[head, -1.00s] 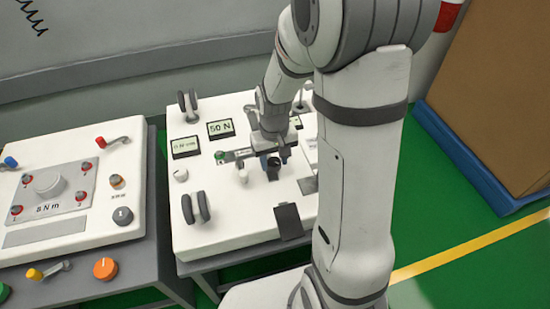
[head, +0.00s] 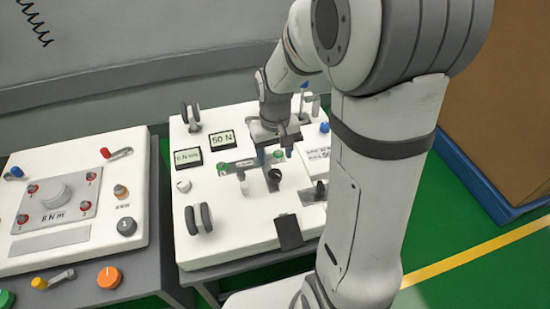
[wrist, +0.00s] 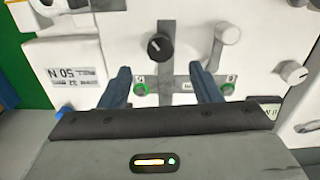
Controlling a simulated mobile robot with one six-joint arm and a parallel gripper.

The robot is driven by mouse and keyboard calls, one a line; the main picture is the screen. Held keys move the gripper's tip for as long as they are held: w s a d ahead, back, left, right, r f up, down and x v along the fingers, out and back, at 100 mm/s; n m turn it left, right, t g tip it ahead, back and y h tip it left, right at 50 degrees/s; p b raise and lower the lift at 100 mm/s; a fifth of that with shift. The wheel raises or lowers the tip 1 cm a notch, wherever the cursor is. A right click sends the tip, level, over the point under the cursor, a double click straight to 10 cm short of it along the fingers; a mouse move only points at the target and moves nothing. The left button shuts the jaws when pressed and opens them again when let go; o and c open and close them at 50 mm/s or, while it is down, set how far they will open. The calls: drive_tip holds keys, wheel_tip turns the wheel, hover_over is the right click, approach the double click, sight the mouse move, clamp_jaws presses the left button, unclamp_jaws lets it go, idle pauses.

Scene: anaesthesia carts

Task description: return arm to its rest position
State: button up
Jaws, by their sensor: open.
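My gripper (head: 285,150) hangs above the white cart panel (head: 235,250) in the head view, over its upper right part. In the wrist view my gripper (wrist: 162,78) shows two blue-grey fingers spread apart with nothing between them. Beyond the fingertips, a black knob (wrist: 160,46) on a grey strip sits on the panel. My arm rises from the bottom of the head view and bends over toward the panel.
A second panel (head: 70,245) with a large dial and several red knobs stands at left. A brown box (head: 515,110) on a blue base stands at right. Green floor is clear at lower right.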

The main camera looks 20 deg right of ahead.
drive_tip(key=shift+r, duration=0.15)
idle(0.3)
drive_tip(key=s+r+t+p, duration=0.1)
drive_tip(key=s+r+p, duration=0.3)
drive_tip(key=r, duration=0.5)
drive_tip(key=s+r+p, duration=0.5)
drive_tip(key=r+p, duration=0.4)
drive_tip(key=r, duration=0.1)
drive_tip(key=s+r+m+t+p, duration=0.1)
drive_tip(key=s+r+p, duration=0.4)
drive_tip(key=r, duration=0.5)
drive_tip(key=shift+d+r+t+p, duration=0.2)
drive_tip(key=shift+t+p, duration=0.1)
drive_tip(key=shift+p, duration=0.45)
drive_tip(key=shift+a, duration=0.1)
